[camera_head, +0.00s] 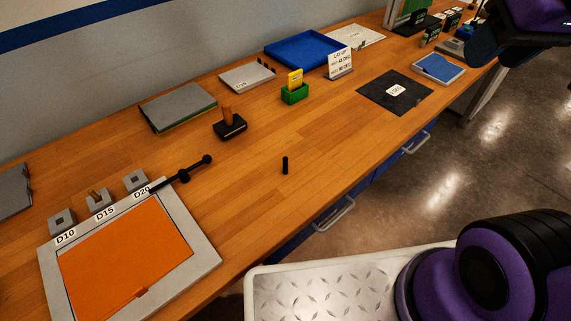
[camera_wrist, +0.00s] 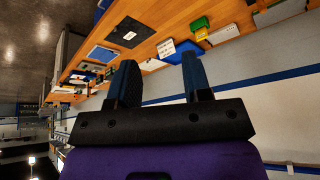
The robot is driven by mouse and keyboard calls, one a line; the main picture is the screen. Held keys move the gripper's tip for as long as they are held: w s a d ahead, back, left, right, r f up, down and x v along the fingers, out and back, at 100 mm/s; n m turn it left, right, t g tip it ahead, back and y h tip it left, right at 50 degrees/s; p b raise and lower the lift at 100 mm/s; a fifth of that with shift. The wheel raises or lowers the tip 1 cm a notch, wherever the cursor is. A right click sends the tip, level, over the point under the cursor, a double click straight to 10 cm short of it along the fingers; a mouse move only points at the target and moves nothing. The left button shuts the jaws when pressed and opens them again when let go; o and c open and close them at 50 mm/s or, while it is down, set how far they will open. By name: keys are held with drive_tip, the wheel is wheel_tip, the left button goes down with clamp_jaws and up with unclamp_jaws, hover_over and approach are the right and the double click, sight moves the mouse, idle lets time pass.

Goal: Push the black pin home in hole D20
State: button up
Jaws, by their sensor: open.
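The black pin (camera_head: 285,165) stands upright by itself on the bare wooden bench. The grey D20 block (camera_head: 136,181) sits at the left, behind the label D20, with a dark hole in its top. It is the right one of three blocks, beside the D15 block (camera_head: 100,201) with a brass-coloured pin and the D10 block (camera_head: 62,221). My gripper (camera_wrist: 160,72) is open and empty in the wrist view, with bench things far beyond its fingers. In the head view it is at the upper right, away from the pin and blocks.
A black ball-ended tool (camera_head: 183,176) lies close to the D20 block. An orange panel in a grey frame (camera_head: 207,250) lies before the blocks. A dark stamp with a wooden handle (camera_head: 229,126) stands behind the pin. Bench around the pin is clear.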

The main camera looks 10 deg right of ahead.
drive_tip(key=shift+w+a, duration=0.5)
drive_tip(key=shift+w, duration=0.6)
drive_tip(key=n+g, duration=0.2)
drive_tip(key=g, duration=0.3)
hover_over(285, 158)
wheel_tip(285, 158, down, 27)
drive_tip(key=shift+s+f, duration=0.1)
drive_tip(key=shift+f, duration=5.6)
clamp_jaws()
